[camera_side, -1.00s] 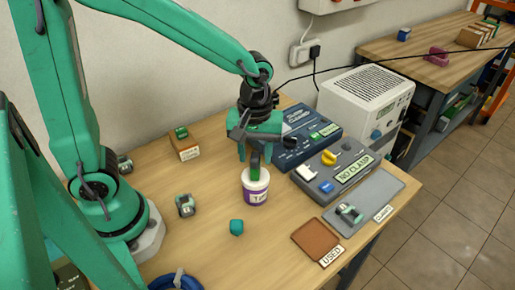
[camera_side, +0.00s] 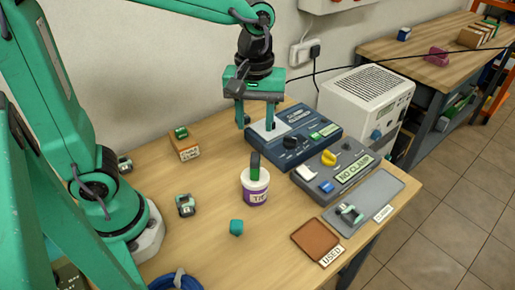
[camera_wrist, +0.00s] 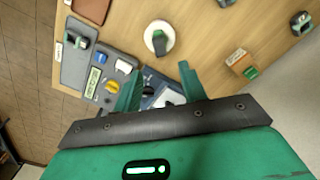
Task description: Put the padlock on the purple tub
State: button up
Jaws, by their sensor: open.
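The purple tub (camera_side: 256,197), with a white rim and label, stands upright on the wooden table; its round white top also shows in the wrist view (camera_wrist: 151,51). A green and dark upright piece, which looks like the padlock (camera_side: 255,167), stands on top of the tub, apart from my jaws. It also shows in the wrist view (camera_wrist: 159,43). Its shackle is not clear at this size. My gripper (camera_side: 256,122) is open and empty, above and behind the tub near the dark blue device. Its two fingers show apart in the wrist view (camera_wrist: 160,70).
A dark blue device (camera_side: 300,142) and a grey panel (camera_side: 320,180) with a yellow part lie right of the tub. The table left of the tub is mostly free.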

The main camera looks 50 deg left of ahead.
jog(key=shift+a, duration=0.1)
dwell(0.3)
jog(key=s+a+r+m+t, duration=0.2)
jog(key=s+a+m+t, duration=0.3)
jog(key=s+a+m, duration=0.3)
jog(key=shift+s+a+r+m+t, duration=0.2)
jog(key=shift+s+m+t, duration=0.15)
jog(key=shift+m, duration=0.15)
